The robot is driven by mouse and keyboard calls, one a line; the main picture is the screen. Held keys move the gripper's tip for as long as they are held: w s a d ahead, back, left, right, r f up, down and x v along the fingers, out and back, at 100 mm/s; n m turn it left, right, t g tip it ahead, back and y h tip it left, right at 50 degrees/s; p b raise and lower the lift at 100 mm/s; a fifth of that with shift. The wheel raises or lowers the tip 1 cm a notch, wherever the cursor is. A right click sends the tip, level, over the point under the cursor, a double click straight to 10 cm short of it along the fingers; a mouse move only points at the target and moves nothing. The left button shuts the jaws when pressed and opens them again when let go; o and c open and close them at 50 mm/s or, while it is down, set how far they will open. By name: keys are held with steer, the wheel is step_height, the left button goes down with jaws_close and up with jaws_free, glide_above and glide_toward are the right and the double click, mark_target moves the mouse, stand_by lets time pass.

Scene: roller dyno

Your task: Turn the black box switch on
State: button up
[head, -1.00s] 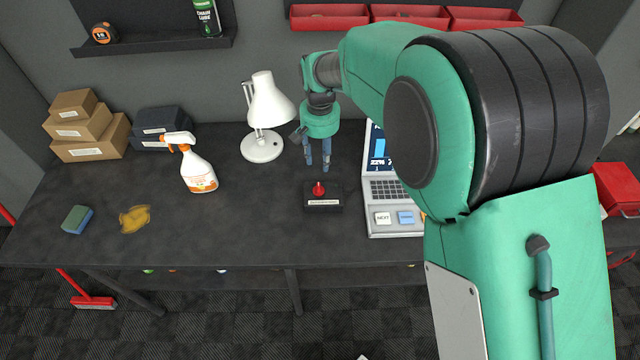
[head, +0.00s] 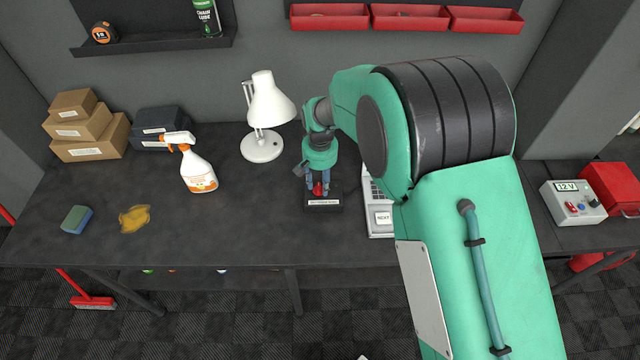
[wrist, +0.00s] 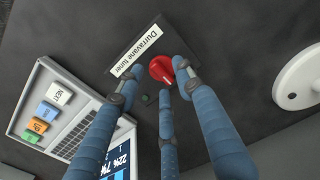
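The black box (head: 323,207) lies on the dark bench below my gripper, with a red knob (head: 318,188) on top. In the wrist view the box (wrist: 139,45) shows a white label strip, the red knob (wrist: 161,68) with a pale mark, and a small dark green dot, apparently an unlit lamp. My gripper (head: 318,185) points down over the box. In the wrist view its blue fingers (wrist: 158,80) are spread around the knob, the right one very near it, the left one apart. I cannot tell if any finger touches the knob.
A laptop-like device (head: 380,222) stands just right of the box, partly hidden by my arm. A white lamp (head: 262,148) stands behind left. Bench between cloth and box is clear.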

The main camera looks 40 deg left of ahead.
steer(key=shift+f, duration=0.4)
jaws_close()
